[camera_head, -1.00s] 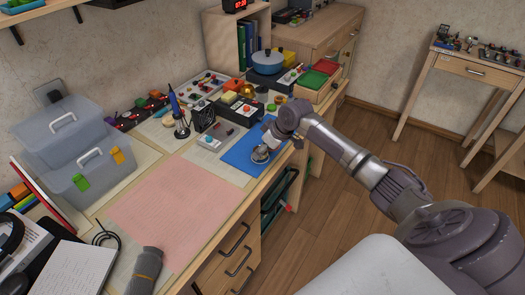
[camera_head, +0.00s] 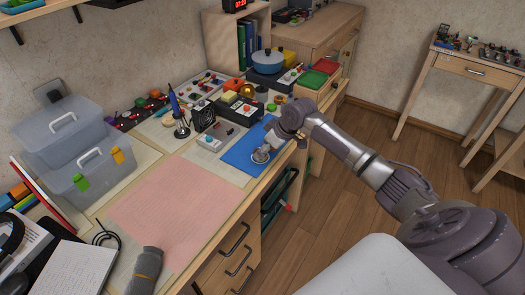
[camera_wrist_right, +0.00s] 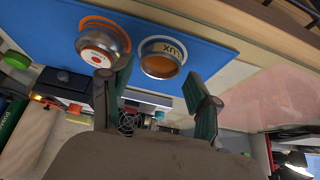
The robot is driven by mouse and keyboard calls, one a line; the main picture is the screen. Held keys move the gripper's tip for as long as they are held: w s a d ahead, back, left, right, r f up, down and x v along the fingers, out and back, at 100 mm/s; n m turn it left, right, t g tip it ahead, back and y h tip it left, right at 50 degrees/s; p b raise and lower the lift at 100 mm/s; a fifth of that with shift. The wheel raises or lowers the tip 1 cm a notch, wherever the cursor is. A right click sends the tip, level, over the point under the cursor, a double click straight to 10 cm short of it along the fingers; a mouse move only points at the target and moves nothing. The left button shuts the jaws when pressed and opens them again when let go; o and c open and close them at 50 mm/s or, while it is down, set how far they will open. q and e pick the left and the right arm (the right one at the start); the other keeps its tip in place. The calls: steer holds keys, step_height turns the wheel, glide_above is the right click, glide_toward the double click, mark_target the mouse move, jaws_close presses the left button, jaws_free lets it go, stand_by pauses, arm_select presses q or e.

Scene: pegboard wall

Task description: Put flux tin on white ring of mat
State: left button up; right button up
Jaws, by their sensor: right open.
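A silver tin with a copper-coloured top and dark label letters, seemingly the flux tin (camera_wrist_right: 162,66), stands on the blue mat (camera_wrist_right: 200,43) in the right wrist view. A pale arc like the white ring shows at its upper edge; I cannot tell how well it is centred. Another silver tin (camera_wrist_right: 98,50) with an orange and white top stands beside it, within an orange ring. My right gripper (camera_wrist_right: 158,96) is open, its fingers apart below the flux tin in the picture.
A soldering iron in its stand (camera_head: 181,125), a black fan (camera_head: 203,118) and a black box (camera_head: 237,108) stand behind the mat. A pink sheet (camera_head: 160,212) lies left of it. Clear bins (camera_head: 80,150) stand at the far left. The desk's front edge is close.

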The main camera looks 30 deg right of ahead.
steer(key=v, duration=1)
